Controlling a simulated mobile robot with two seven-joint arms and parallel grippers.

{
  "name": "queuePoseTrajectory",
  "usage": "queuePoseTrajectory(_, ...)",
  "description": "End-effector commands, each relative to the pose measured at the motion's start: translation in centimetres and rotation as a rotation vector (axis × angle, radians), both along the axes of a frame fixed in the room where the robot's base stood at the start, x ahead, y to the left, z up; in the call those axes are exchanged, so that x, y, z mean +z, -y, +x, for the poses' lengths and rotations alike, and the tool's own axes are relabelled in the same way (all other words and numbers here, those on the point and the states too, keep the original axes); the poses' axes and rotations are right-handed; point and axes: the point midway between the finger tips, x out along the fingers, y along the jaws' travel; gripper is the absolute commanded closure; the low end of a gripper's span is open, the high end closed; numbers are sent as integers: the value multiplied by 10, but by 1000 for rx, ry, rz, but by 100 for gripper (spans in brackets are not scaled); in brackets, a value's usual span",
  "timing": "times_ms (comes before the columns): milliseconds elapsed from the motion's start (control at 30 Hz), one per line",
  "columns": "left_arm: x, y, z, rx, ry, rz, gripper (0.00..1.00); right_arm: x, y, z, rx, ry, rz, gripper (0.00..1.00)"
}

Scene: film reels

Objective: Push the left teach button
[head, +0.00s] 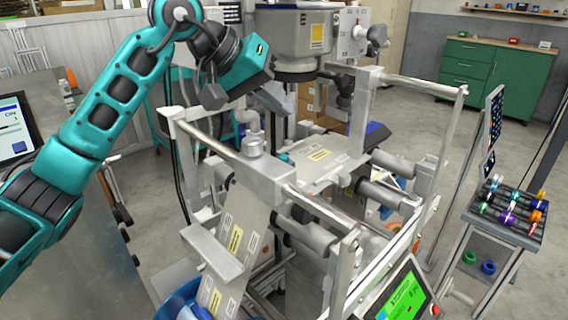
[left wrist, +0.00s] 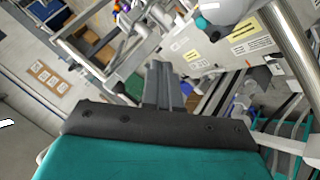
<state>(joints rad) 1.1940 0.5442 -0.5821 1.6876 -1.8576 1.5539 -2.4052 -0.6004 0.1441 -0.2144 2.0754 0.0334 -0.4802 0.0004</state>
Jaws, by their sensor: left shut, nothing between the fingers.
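My left gripper (head: 212,97) hangs at the end of the teal arm, above and to the left of the grey machine frame (head: 262,178). In the left wrist view its two grey fingers (left wrist: 163,88) are together, with nothing between them. They appear apart from the machine parts behind them. A round grey knob (head: 253,144) stands on the frame. A small teal part (head: 284,158) lies to its right and also shows in the left wrist view (left wrist: 202,22). I cannot tell which part is the left teach button. My right gripper is not in view.
Metal rails (head: 210,138) and upright posts surround the machine. A green-lit control screen (head: 405,299) stands at the front right. A rack with colored reels (head: 510,215) is at the right. A monitor (head: 14,128) is at the left. Open floor lies toward the green cabinet (head: 498,75).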

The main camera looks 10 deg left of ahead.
Motion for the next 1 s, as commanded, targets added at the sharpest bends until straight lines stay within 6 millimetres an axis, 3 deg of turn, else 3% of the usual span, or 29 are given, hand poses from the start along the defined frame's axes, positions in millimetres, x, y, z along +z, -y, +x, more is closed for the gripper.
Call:
queuePoseTrajectory(33, -14, 0, 0, -1, -2, -1, 100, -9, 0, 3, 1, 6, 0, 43)
queuePoseTrajectory(333, -52, 0, 0, 1, 1, 1, 100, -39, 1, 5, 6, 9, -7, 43)
queuePoseTrajectory(1000, -55, 0, 0, 0, 1, -1, 100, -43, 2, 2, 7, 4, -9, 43)
